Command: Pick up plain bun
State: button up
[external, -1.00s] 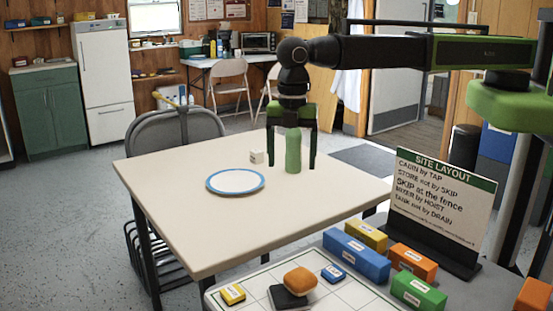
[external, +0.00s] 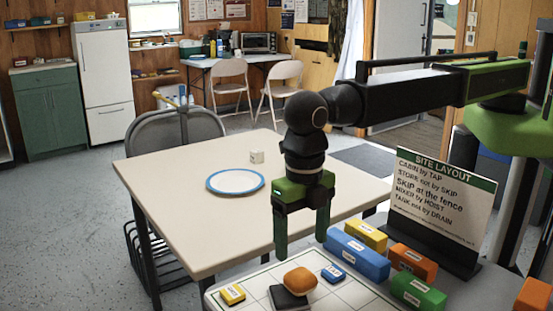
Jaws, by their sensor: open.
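The plain bun is most likely the rounded orange-brown piece (external: 300,281). It rests on or against a dark flat block (external: 288,299) on the white gridded board near the bottom of the view. My gripper (external: 301,248) points down with its two fingers spread apart and nothing between them. In the picture its fingertips are just above the bun, apart from it. The exact height gap is hard to tell.
On the board are a yellow block (external: 232,294) and a small blue block (external: 333,273). To the right are a long blue block (external: 356,256), several other coloured blocks and a sign (external: 437,200). A blue-rimmed plate (external: 235,182) and a white cube (external: 257,157) are on the table (external: 190,215).

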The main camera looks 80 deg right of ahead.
notch_tip(320, 180, down, 9)
jog(key=b, duration=0.7)
jog(key=shift+f+b, duration=0.1)
jog(key=shift+b, duration=0.2)
jog(key=shift+r, duration=0.2)
jog(key=shift+c, duration=0.6)
jog(key=c, duration=1.5)
notch_tip(320, 180, up, 5)
jog(key=p, duration=0.5)
jog(key=shift+f, duration=0.1)
jog(key=w+d+r+p, duration=0.3)
jog(key=d+r+p, duration=0.35)
jog(key=d, duration=0.55)
jog(key=b, duration=0.7)
send_near(301, 272)
jog(key=f, duration=0.6)
jog(key=shift+w+d+f, duration=0.1)
jog(key=shift+w+d, duration=0.05)
jog(key=shift+d, duration=0.2)
jog(key=shift+a+f, duration=0.1)
jog(key=shift+a, duration=0.3)
